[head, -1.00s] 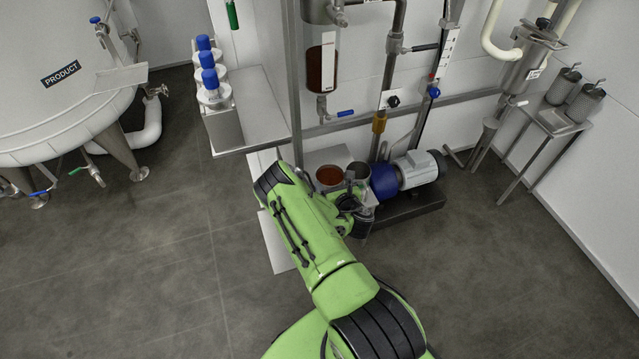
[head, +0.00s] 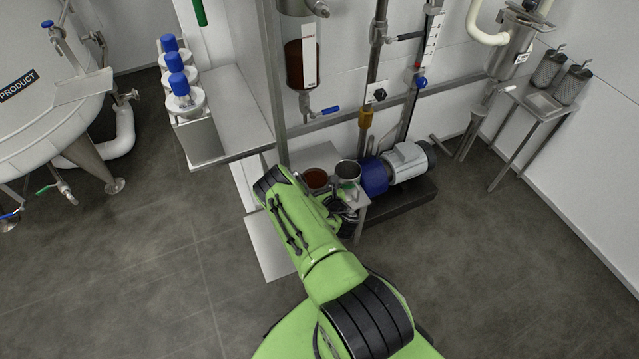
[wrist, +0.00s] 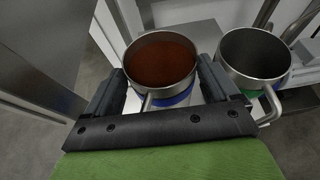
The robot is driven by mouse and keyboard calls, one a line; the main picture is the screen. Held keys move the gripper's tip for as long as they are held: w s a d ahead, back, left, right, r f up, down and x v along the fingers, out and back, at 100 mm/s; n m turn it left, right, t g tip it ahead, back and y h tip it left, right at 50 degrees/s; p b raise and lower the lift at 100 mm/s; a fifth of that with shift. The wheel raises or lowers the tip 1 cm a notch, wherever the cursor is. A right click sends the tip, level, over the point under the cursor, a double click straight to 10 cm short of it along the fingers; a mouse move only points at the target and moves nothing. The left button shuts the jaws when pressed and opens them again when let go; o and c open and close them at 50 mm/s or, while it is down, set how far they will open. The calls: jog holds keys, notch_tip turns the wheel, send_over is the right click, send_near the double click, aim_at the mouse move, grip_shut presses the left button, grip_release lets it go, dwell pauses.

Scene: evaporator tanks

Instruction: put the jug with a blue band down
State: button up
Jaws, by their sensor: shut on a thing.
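The jug with a blue band (wrist: 160,62) is a steel jug with red-brown liquid inside. Its blue band shows low on its side in the wrist view, beside its handle. My gripper (wrist: 162,80) is shut on it, one finger on each side. The jug looks upright. In the head view the jug (head: 315,179) shows just beyond my green arm, which hides much of the gripper. I cannot tell whether its base touches the surface below.
A second steel jug with a green band (wrist: 255,55) stands close on the right and looks empty. It is at a small steel stand (head: 357,204). A blue and grey pump motor (head: 405,160) is just right. A steel bench (head: 235,115) with blue-capped bottles (head: 183,95) is left.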

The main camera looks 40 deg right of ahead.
jog(key=shift+f, duration=0.8)
jog(key=shift+r, duration=0.1)
